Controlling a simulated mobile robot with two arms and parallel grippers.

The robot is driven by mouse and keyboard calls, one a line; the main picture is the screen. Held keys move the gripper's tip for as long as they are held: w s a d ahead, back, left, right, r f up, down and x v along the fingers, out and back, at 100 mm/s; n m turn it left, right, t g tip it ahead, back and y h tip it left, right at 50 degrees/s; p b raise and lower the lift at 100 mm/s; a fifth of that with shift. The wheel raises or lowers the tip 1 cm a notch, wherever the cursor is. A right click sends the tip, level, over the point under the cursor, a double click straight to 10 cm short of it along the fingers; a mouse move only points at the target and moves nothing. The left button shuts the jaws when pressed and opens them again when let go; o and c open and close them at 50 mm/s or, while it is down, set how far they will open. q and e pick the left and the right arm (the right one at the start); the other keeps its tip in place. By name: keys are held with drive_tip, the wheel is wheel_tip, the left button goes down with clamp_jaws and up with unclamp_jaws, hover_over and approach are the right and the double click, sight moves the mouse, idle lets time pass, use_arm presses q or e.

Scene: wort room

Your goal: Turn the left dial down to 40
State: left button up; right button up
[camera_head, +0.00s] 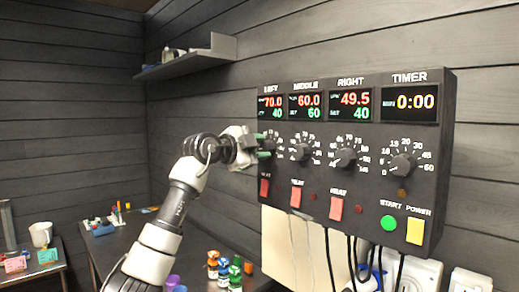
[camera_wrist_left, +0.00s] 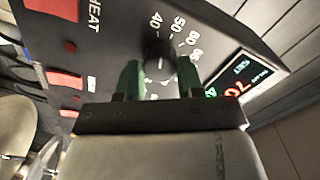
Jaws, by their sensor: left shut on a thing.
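The black control box (camera_head: 350,205) hangs on the wall with dials marked left, middle, right and timer. My left gripper (camera_head: 262,148) is at the left dial, which it largely hides in the head view. In the left wrist view the black left dial (camera_wrist_left: 158,52) sits between the green fingertips (camera_wrist_left: 159,80), and the gripper is shut on it. Scale marks 40, 50 and 60 show around the dial. The left display (camera_head: 271,107) reads 70.0 in red above a green 40. My right gripper is not in view.
The middle dial (camera_head: 300,151) is close to the right of my left gripper. Red heat switches (camera_head: 297,196) sit below the dials. Cables hang under the box. A dark table (camera_head: 130,240) below holds small colored bottles (camera_head: 213,264). A shelf (camera_head: 190,64) is above left.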

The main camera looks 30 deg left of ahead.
use_arm(q)
drive_tip(key=shift+f+n, duration=0.1)
drive_tip(key=shift+n, duration=1)
drive_tip(key=o, duration=0.9)
drive_tip(key=b+v, duration=0.4)
drive_tip(key=v, duration=0.6)
drive_tip(key=shift+s+a+b, duration=0.3)
drive_tip(key=shift+b, duration=0.05)
